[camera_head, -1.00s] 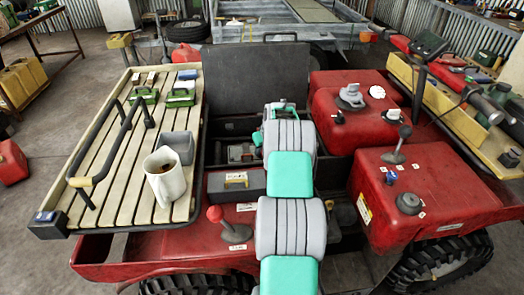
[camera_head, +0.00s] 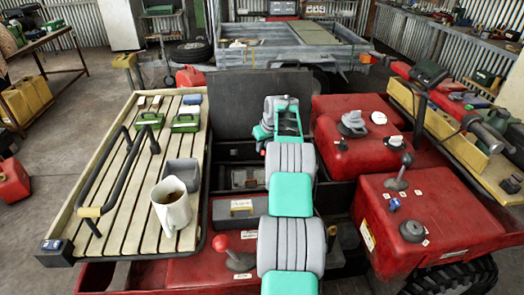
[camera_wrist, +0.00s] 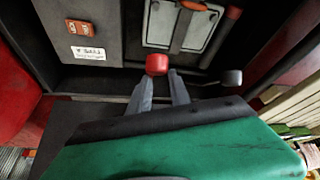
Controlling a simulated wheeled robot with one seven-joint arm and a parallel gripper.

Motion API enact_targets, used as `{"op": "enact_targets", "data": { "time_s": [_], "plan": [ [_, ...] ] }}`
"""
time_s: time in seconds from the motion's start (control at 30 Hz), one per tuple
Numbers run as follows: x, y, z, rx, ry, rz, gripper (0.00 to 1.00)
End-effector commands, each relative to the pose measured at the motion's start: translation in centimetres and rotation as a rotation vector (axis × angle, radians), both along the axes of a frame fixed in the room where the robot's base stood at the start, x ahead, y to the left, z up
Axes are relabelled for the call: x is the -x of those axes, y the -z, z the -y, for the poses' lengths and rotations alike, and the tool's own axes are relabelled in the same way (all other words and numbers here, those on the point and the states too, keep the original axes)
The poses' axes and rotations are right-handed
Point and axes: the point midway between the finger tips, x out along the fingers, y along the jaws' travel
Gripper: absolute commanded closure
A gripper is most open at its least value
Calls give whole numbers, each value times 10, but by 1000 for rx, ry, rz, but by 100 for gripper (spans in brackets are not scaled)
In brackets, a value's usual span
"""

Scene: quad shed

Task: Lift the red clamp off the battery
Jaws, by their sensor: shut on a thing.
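In the wrist view, my gripper (camera_wrist: 157,75) has its two grey fingers closed on the red clamp (camera_wrist: 156,64), a small red block at the fingertips. A pale grey framed box (camera_wrist: 178,28), which looks like the battery, lies in the dark compartment beyond the clamp, with an orange and dark part at its top. A small black knob-like piece (camera_wrist: 232,77) is to the right, apart from the fingers. In the head view, the likely battery (camera_head: 245,178) shows left of my arm. My fingertips and the clamp are hard to make out there.
A grey case (camera_head: 237,208) and a red-knobbed lever (camera_head: 221,243) are in front of the compartment. A dark upright panel (camera_head: 258,100) stands behind it. The slatted rack (camera_head: 110,215) with a jug (camera_head: 171,204) is left, and red tanks (camera_head: 420,210) are right.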

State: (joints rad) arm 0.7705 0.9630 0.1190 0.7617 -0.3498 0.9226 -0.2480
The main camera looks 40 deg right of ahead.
Motion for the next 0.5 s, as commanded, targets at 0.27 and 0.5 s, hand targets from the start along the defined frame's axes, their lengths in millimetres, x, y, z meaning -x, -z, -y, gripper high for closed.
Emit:
{"op": "enact_targets", "data": {
  "time_s": [0.27,0.5],
  "plan": [
    [4,0,9,-3,14,-5,87],
    [1,1,4,-4,6,-7,67]
  ]
}}
